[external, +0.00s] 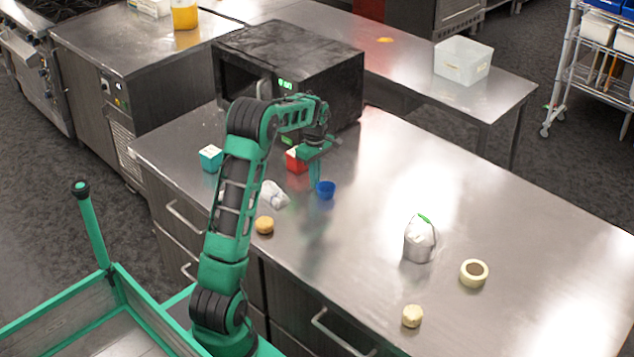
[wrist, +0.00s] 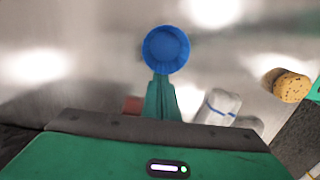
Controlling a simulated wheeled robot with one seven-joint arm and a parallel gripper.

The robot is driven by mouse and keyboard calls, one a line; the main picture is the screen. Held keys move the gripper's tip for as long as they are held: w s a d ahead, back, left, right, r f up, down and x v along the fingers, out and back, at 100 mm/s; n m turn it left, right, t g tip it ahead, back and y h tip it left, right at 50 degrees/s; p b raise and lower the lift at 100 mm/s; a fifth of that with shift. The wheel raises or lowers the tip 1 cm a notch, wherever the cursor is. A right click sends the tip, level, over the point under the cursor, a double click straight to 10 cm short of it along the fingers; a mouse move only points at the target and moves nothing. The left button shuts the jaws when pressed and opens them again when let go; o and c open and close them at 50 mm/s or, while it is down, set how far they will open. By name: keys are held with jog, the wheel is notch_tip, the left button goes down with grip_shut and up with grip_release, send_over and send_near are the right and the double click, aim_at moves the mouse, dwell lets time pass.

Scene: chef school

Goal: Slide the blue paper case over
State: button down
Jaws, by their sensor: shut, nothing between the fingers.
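The blue paper case (external: 326,189) is a small round cup on the steel counter, in front of the microwave. In the wrist view the blue case (wrist: 166,50) shows from above, right at the tips of my gripper (wrist: 163,82). My gripper (external: 314,187) points down beside the case, on its left in the external view. Its fingers are together with nothing between them. The fingertips look very near the case; I cannot tell whether they touch it.
A black microwave (external: 290,75), a red box (external: 296,160) and a teal box (external: 210,158) stand behind. A white wrapped item (external: 273,195) and a brown roll (external: 264,225) lie to the left. A silver bag (external: 419,240) and tape-like ring (external: 473,272) stand right. The counter between is clear.

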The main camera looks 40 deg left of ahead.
jog(key=shift+d, duration=0.3)
jog(key=d, duration=2)
jog(key=shift+d, duration=0.2)
